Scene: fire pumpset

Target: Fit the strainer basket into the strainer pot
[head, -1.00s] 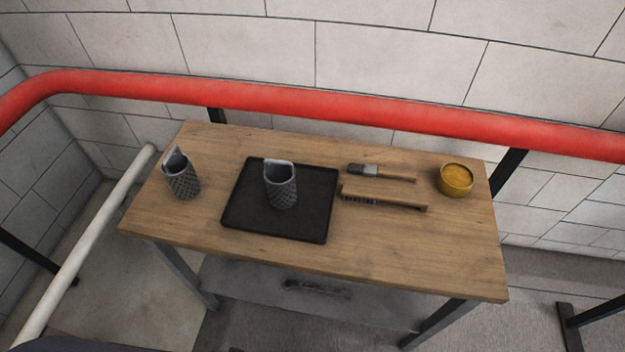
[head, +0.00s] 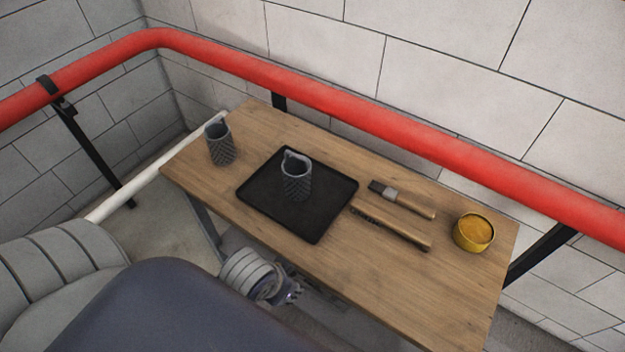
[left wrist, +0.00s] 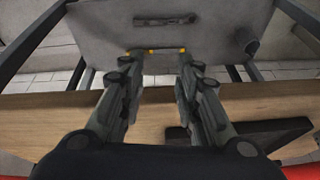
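Two grey mesh baskets with raised lips stand upright on the table. One basket (head: 220,145) is on bare wood at the far left end; the other basket (head: 296,178) is on the black tray (head: 325,208). I cannot tell from looks which is the strainer basket for the task. No strainer pot can be made out. My left gripper (left wrist: 157,60) is open and empty in the left wrist view, its fingers apart over the table's front edge. In the head view its arm shows just in front of that edge, fingers mostly hidden. My right gripper is not in view.
A brush (head: 402,198), a wooden-handled wire brush (head: 390,226) and a yellow tin (head: 473,232) lie right of the tray on the table (head: 400,290). A red pipe (head: 350,118) runs behind.

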